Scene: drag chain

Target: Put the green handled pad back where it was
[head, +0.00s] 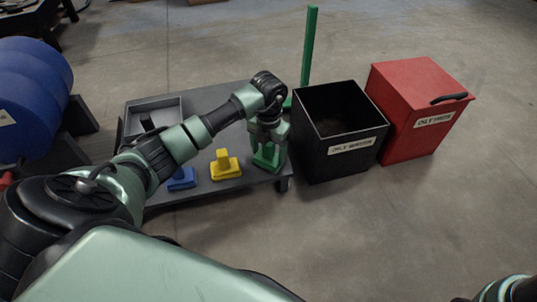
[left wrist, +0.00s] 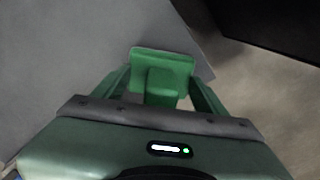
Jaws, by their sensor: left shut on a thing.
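The green handled pad (head: 266,160) is at the right end of the low grey table (head: 235,101), beneath my left gripper (head: 268,145). My left gripper points down and is shut on the pad's handle. In the left wrist view the green pad (left wrist: 163,62) shows between the two fingers (left wrist: 162,92), close to the table's edge. Whether its underside touches the table top is hard to tell. A yellow handled pad (head: 225,166) and a blue handled pad (head: 182,179) stand on the table to its left. My right gripper is out of view.
A black open bin (head: 341,160) stands just right of the table, with a red lidded bin (head: 411,135) beyond it. A green post (head: 309,50) rises behind. A grey tray (head: 155,103) lies on the table's left.

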